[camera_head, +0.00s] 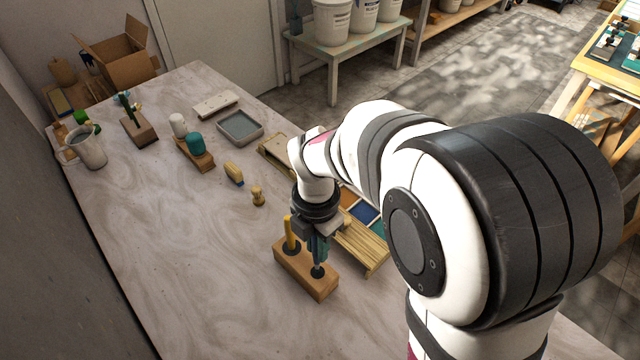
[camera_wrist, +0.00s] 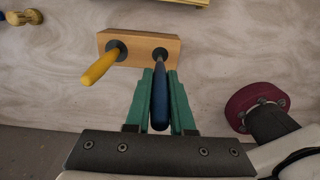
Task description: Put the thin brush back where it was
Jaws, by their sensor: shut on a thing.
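A wooden block holder (camera_head: 291,275) stands on the table with two dark round sockets. It also shows in the wrist view (camera_wrist: 139,57). A yellow-handled tool (camera_head: 290,234) stands in the left socket, and its handle shows in the wrist view (camera_wrist: 100,68). My gripper (camera_head: 318,243) is above the right socket, shut on the thin blue brush (camera_wrist: 160,95). Its green fingers (camera_wrist: 160,88) sit on either side of the blue handle. The brush is near upright, and its dark lower end meets the right socket. How deep it sits I cannot tell.
A slatted wooden rack (camera_head: 362,246) and coloured tiles (camera_head: 364,212) lie just right of the holder. A small wooden peg (camera_head: 258,196) and a brush (camera_head: 234,174) lie behind left. A grey tray (camera_head: 240,127) is farther back. The table left of the holder is clear.

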